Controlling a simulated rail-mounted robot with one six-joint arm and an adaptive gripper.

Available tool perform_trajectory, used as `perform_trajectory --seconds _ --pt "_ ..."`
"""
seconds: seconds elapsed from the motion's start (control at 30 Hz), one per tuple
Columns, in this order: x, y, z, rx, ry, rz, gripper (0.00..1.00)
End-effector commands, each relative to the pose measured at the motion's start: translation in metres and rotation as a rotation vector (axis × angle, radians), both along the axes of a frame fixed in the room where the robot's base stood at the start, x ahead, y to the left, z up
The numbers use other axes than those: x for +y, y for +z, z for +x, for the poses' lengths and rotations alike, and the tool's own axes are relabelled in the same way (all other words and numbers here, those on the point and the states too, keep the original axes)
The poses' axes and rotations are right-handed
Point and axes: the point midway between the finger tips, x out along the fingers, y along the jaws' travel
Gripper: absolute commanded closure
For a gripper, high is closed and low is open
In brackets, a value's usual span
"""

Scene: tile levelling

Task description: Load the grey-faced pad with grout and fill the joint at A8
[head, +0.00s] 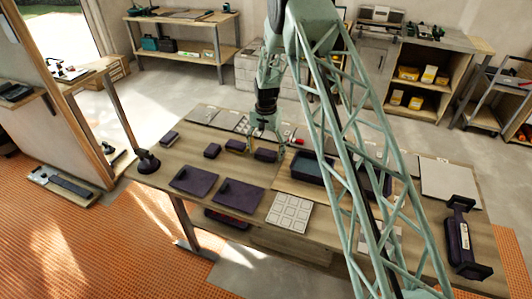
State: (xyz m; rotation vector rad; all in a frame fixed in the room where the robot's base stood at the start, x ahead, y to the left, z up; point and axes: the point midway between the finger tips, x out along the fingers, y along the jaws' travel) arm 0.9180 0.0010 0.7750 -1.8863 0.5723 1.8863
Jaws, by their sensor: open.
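Several small dark pads stand in a row on the workbench (150,172): one at the far left (169,138), one (212,151), one with a tan part (235,146), and one (265,155) at the right end. I cannot tell which has the grey face. My gripper (265,144) is open, pointing down over the right end of the row, its fingers around or just above the last pad; contact is unclear. A dark tub (306,168), possibly for grout, sits right of it; its contents are unclear. No A8 label is readable.
Two dark flat slabs (194,180) (238,195) and a pale gridded tile panel (290,212) lie near the front edge. A dark suction-type tool (147,161) stands at the left corner, a dark handled tool (463,235) at the right. My arm hides much of the right half.

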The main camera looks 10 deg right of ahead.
Motion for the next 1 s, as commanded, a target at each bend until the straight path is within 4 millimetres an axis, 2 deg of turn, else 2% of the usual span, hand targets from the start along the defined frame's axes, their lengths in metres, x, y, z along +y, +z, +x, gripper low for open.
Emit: perform_trajectory --seconds 0.37,1.0 --pt "0.0 0.015 0.0 0.0 0.0 0.0 0.28" --pt "0.0 0.096 0.001 -0.001 0.0 0.0 0.28"
